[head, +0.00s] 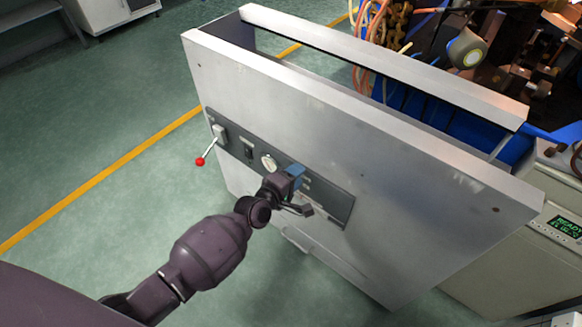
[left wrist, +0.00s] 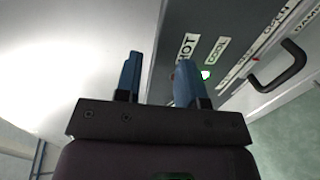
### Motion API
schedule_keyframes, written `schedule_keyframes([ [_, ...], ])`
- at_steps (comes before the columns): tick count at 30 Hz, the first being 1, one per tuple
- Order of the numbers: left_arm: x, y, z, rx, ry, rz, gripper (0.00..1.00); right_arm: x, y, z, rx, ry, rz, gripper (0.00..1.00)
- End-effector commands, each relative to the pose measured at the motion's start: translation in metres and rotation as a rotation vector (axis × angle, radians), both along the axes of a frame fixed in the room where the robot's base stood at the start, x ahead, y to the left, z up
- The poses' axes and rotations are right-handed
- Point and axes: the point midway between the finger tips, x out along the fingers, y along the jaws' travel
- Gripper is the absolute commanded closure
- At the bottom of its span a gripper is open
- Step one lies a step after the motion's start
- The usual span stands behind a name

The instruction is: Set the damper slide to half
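The dark control strip (head: 332,203) runs along the front of a tilted grey metal panel. In the left wrist view, white labels on the strip (left wrist: 222,62) read HOT, COOL, OPEN and, partly cut off, DAMPER. A black U-shaped handle (left wrist: 280,68) sticks out beside the OPEN and DAMPER labels; I take it for the damper slide. My left gripper (head: 294,171) is at the strip in the head view. In the left wrist view its blue fingers (left wrist: 157,78) stand apart with nothing between them, left of the handle. My right gripper is not in view.
A red-knobbed lever (head: 200,161), a dark switch (head: 249,150) and a round dial (head: 268,162) sit left of my gripper on the strip. A grey cabinet with a green READY display (head: 565,227) stands at right.

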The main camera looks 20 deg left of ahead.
Motion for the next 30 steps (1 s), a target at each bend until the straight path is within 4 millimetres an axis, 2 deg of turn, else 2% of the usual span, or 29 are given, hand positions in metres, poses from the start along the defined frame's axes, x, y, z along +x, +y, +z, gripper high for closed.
schedule_keyframes([
  [1, 0.001, 0.000, 0.016, -0.001, -0.007, 0.001, 0.64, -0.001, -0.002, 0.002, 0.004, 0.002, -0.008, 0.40],
  [9, -0.003, 0.000, 0.041, 0.002, 0.008, -0.001, 0.64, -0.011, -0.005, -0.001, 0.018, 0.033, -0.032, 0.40],
  [30, -0.005, 0.000, 0.041, 0.007, 0.019, -0.003, 0.64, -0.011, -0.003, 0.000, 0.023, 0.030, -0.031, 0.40],
])
